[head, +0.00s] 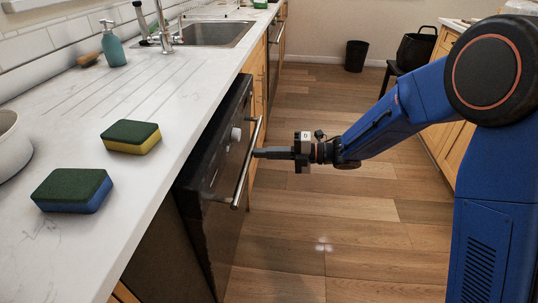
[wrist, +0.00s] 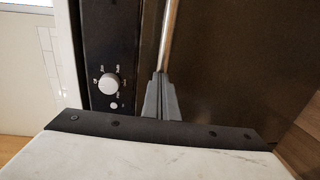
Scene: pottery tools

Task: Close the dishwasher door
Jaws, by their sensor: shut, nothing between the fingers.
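The black dishwasher door (head: 222,200) is under the counter on the left in the head view. It stands slightly ajar, its top tilted outward from the counter front. A metal bar handle (head: 245,168) runs along its upper part, with a round white knob (head: 236,134) beside it. In the wrist view the dark door (wrist: 230,55), the knob (wrist: 109,83) and the handle (wrist: 169,32) show close up. My gripper (head: 257,153) is shut and empty, its tips at the handle's middle. The tips (wrist: 160,78) overlap the bar in the wrist view; I cannot tell whether they touch.
The white counter (head: 180,100) holds two sponges (head: 131,136) (head: 73,190), a teal soap bottle (head: 112,44) and a sink (head: 206,32). The wooden floor (head: 330,225) beside the door is clear. A black bin (head: 356,56) and wooden cabinets stand farther off.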

